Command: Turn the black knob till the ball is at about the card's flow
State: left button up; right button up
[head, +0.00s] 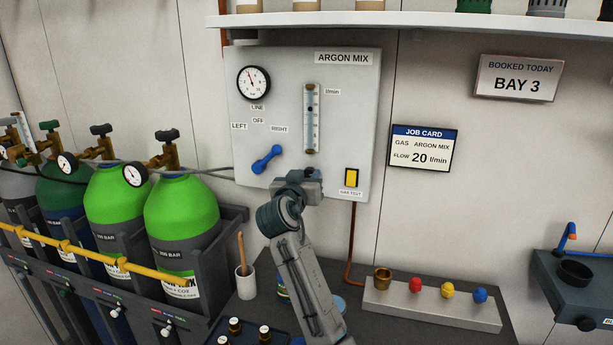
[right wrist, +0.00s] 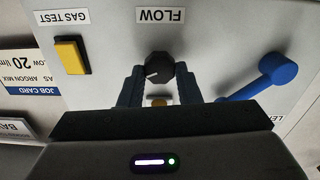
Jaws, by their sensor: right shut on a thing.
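The black knob (right wrist: 158,70) sits under the FLOW label in the right wrist view, its white pointer mark showing. My right gripper (right wrist: 159,82) is shut on it, one finger on each side. In the head view my right gripper (head: 303,184) is at the panel's lower part and hides the knob. The flow tube (head: 312,135) stands upright on the panel. A dark ball (head: 310,109) shows near its middle; the scale figures are too small to read. The job card (head: 422,148) reads flow 20 l/min. My left gripper is not in view.
A blue lever (head: 267,159) is left of the gripper, and a yellow gas test switch (head: 351,178) is right of it. A round gauge (head: 253,83) is above. Green cylinders (head: 182,210) stand at left. A block with coloured knobs (head: 430,308) lies on the bench.

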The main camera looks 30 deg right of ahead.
jog(key=n+p, duration=0.1)
jog(key=n, duration=0.1)
jog(key=shift+n, duration=0.4)
jog(key=shift+n+p, duration=0.75)
jog(key=shift+n, duration=0.35)
jog(key=shift+f, duration=0.1)
jog(key=o, duration=0.9)
jog(key=shift+o, duration=0.2)
